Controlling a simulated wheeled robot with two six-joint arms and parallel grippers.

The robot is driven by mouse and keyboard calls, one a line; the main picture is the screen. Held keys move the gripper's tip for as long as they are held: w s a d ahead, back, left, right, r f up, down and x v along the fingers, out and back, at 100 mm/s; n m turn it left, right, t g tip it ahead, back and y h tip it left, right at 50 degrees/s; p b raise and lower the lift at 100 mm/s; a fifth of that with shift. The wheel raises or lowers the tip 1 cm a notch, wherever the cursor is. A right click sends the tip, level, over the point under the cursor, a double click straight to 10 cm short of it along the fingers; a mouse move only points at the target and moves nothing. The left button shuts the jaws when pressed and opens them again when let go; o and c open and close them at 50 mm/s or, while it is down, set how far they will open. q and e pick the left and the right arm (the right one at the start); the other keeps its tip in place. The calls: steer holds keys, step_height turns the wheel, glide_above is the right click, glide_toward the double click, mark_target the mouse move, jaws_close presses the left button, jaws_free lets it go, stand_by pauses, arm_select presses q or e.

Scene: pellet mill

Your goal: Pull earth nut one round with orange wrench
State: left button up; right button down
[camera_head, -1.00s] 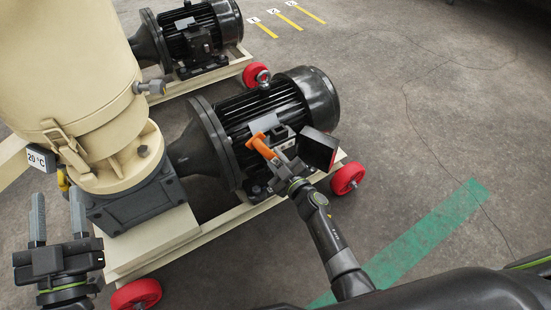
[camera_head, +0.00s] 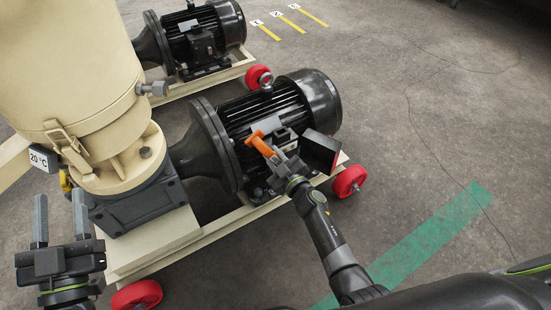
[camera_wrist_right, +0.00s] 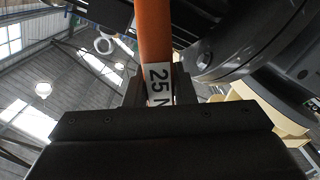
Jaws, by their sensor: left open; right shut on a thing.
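The orange wrench (camera_head: 259,143) is at the terminal box area of the nearer black motor (camera_head: 290,100). My right gripper (camera_head: 277,158) is shut on the wrench.
A dark box with a red edge (camera_head: 320,150) sits just right of my right gripper. The cream mill body (camera_head: 80,70) fills the left. A second motor (camera_head: 203,38) stands behind. Red wheels (camera_head: 349,181) carry the cream frame. The floor at right is clear, with a green stripe (camera_head: 430,237).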

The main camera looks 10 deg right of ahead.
steer(key=shift+w+a+r, duration=0.1)
steer(key=shift+w, duration=0.2)
steer(key=shift+x, duration=0.75)
stand_by(0.4)
steer(key=shift+w+d+r+m+p, duration=0.2)
steer(key=shift+d+r+m+p, duration=0.05)
steer(key=shift+d+m+p, duration=0.25)
steer(key=shift+w+d+r+m+p, duration=0.25)
steer(key=shift+d+m+p, duration=0.15)
steer(key=shift+d, duration=0.15)
